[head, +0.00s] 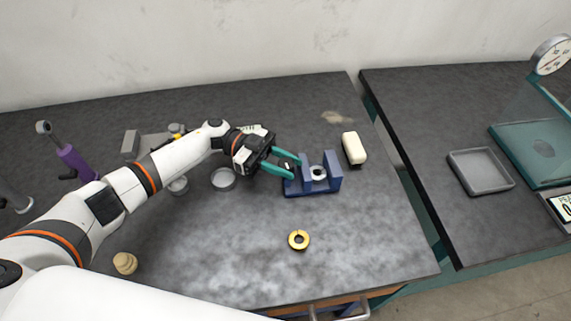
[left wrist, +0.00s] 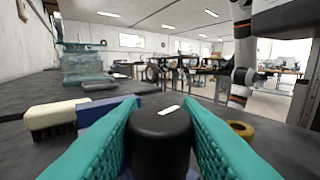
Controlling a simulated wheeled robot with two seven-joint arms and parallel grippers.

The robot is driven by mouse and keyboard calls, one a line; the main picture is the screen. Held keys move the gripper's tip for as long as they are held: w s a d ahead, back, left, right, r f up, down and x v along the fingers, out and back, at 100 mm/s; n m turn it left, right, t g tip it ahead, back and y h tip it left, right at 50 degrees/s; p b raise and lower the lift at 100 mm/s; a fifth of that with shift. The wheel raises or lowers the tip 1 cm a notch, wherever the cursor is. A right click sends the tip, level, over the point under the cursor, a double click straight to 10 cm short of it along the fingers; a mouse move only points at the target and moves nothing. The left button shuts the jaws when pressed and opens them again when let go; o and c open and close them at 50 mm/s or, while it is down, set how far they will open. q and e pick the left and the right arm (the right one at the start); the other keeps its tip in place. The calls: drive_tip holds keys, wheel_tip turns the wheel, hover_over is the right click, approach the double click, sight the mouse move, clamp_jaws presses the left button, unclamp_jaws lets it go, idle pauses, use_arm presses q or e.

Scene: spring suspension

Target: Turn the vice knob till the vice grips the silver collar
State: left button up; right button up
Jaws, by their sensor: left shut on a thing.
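The blue vice (head: 334,181) stands on the dark table, with one upright jaw on each side of the silver collar (head: 318,173). The collar sits low between them; whether either jaw touches it is too small to tell. My left gripper (head: 289,165) reaches the vice's left side with its teal fingers. It is shut on the black vice knob, which shows large between the fingers in the left wrist view (left wrist: 160,140). The fingers hide most of the knob in the head view. My right gripper does not show.
A cream-topped brush (head: 354,148) stands just right of the vice. A brass ring (head: 299,240) lies in front. Round dishes (head: 223,179) lie left, under my arm. A grey tray (head: 480,171) and a dial gauge (head: 552,55) are on the right table, across a gap.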

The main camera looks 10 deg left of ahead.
sight(279, 162)
use_arm(q)
drive_tip(key=o, duration=1)
drive_tip(key=shift+c, duration=0.2)
drive_tip(key=b+v, duration=0.2)
drive_tip(key=v, duration=0.4)
drive_tip(key=shift+w+f+b, duration=0.1)
drive_tip(key=shift+f+b, duration=0.05)
drive_tip(key=shift+b, duration=0.15)
drive_tip(key=shift+w+a, duration=0.1)
drive_tip(key=shift+a, duration=0.5)
